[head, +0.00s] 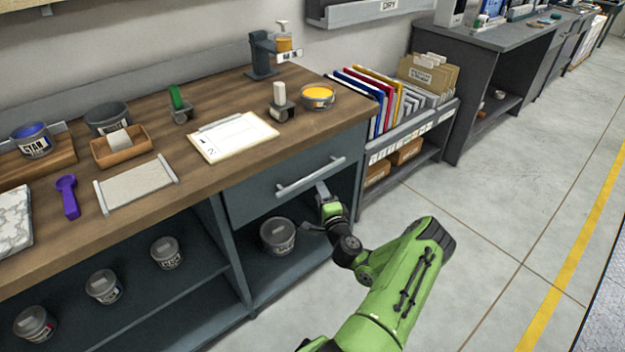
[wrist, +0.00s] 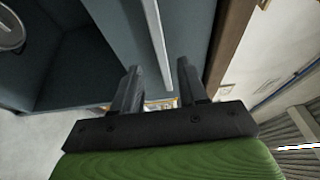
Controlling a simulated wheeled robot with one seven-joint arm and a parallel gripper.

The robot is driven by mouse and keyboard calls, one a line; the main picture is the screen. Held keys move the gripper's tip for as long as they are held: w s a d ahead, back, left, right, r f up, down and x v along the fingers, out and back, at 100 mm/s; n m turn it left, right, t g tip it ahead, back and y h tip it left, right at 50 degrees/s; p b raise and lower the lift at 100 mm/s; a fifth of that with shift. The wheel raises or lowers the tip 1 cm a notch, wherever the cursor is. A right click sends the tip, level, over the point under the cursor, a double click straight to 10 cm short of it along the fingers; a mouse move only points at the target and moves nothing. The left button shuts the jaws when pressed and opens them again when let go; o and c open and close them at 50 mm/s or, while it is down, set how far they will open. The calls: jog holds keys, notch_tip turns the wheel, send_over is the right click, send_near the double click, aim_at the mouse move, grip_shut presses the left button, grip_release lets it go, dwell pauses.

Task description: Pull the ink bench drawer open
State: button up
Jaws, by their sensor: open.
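The ink bench drawer (head: 252,203) is a dark blue-grey front under the wooden top, and it looks flush with the bench, so shut. Its handle (head: 310,177) is a pale straight bar across the front. My gripper (head: 316,207) is open and empty, just below the right part of the handle. In the wrist view the handle (wrist: 157,42) runs down between the two open fingers of my gripper (wrist: 157,82). I see no finger closed on it, and I cannot tell whether either finger touches it.
A lidded tub (head: 278,235) stands in the open shelf below the drawer, left of my gripper. The bench top (head: 215,183) holds a clipboard (head: 232,137), an orange ink tin (head: 318,97) and other tools. A folder rack (head: 410,135) stands at right. The floor in front is clear.

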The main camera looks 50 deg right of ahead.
aim_at(313, 177)
jog(key=b+x, duration=0.1)
jog(key=x, duration=0.8)
jog(key=shift+f, duration=0.1)
grip_shut()
